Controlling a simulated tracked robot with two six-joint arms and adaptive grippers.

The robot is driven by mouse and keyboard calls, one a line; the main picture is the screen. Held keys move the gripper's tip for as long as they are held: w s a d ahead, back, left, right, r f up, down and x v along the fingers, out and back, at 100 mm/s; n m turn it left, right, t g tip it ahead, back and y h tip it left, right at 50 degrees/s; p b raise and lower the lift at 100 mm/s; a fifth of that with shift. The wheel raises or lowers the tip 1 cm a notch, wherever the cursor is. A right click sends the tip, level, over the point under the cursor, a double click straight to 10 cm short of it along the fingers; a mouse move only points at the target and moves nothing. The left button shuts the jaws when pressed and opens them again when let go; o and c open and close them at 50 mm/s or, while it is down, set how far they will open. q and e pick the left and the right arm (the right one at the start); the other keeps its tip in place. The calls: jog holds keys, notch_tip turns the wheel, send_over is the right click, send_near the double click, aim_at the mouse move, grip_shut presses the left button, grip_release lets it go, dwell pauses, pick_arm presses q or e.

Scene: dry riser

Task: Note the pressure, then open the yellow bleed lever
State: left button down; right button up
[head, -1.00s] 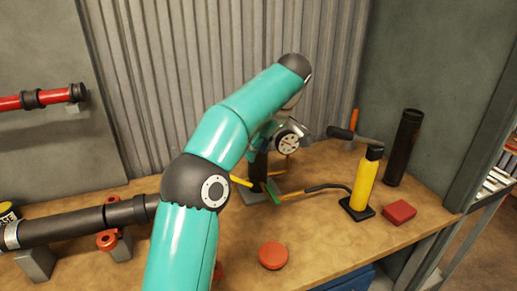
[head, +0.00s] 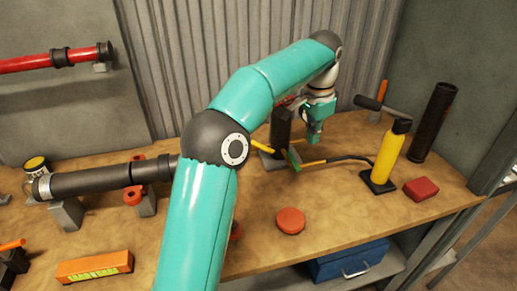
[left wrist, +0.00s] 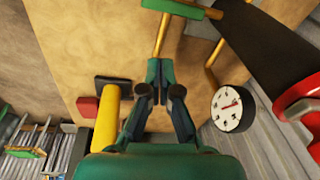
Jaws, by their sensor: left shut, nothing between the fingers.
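My left gripper (head: 314,138) points down over the bench beside a dark upright block (head: 281,127). It is shut and empty; its fingertips also show in the left wrist view (left wrist: 158,68). The round white pressure gauge (left wrist: 228,108) with a red needle is right of the fingers there; its reading is too small to tell. In the head view it is mostly hidden behind the gripper. A bright yellow bar (head: 263,146), perhaps the bleed lever, sticks out left of the block. A yellow rod (left wrist: 161,35) with a green piece (left wrist: 168,8) ends close to the fingertips; I cannot tell if they touch.
A yellow bottle (head: 388,155), a red block (head: 421,189) and a black cylinder (head: 431,122) stand at the right. A red disc (head: 290,220) lies at the front. A dark pipe (head: 100,181) rests on supports at the left.

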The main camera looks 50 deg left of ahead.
pick_arm(q)
jog(key=s+a+m+t+h, duration=0.1)
jog(key=m, duration=0.4)
jog(key=s+m+t+h+p, duration=0.1)
jog(key=m+h, duration=0.1)
jog(key=m, duration=0.3)
jog(key=s+a+f+m+t+h+p, duration=0.1)
jog(key=s+m+h, duration=0.1)
jog(key=m, duration=0.3)
jog(key=shift+a+m, duration=0.3)
jog(key=shift+a, duration=0.05)
jog(key=s+a+r+n+t+y+p, duration=0.15)
jog(key=s+a+n, duration=0.25)
jog(key=s+a, duration=0.65)
jog(key=shift+t, duration=0.35)
jog(key=p+x, duration=0.2)
jog(key=x, duration=0.7)
jog(key=shift+w+a+p, duration=0.1)
jog(key=shift+a+p, duration=0.1)
jog(key=shift+p, duration=0.15)
jog(key=shift+w+d+f, duration=0.15)
jog(key=shift+w+f, duration=0.15)
jog(key=shift+f, duration=0.25)
